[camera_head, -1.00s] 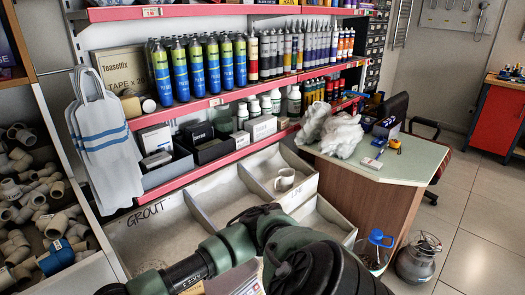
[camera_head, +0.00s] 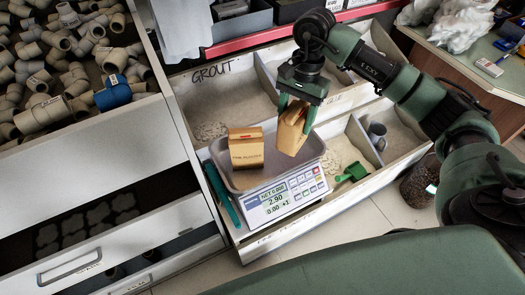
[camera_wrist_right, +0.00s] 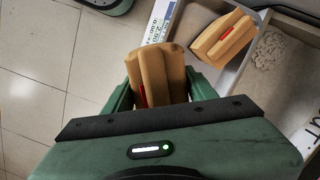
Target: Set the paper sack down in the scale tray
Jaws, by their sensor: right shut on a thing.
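A tan paper sack (camera_head: 292,131) is in my right gripper (camera_head: 300,101), which is shut on its upper part. The sack hangs tilted over the right side of the scale tray (camera_head: 269,176); I cannot tell whether it touches the tray. In the right wrist view the held sack (camera_wrist_right: 156,72) shows between the fingers of the right gripper (camera_wrist_right: 158,92). A second tan sack (camera_head: 246,153) stands upright at the left of the tray, and also shows in the wrist view (camera_wrist_right: 224,38). My left gripper is not in view.
The scale (camera_head: 283,196) has a lit display and keypad. A green scoop (camera_head: 352,173) lies to its right, near a grey cup (camera_head: 376,134). A teal strip (camera_head: 226,196) is at its left. The grout bin (camera_head: 205,98) is behind. A bin of pipe fittings (camera_head: 62,60) is at left.

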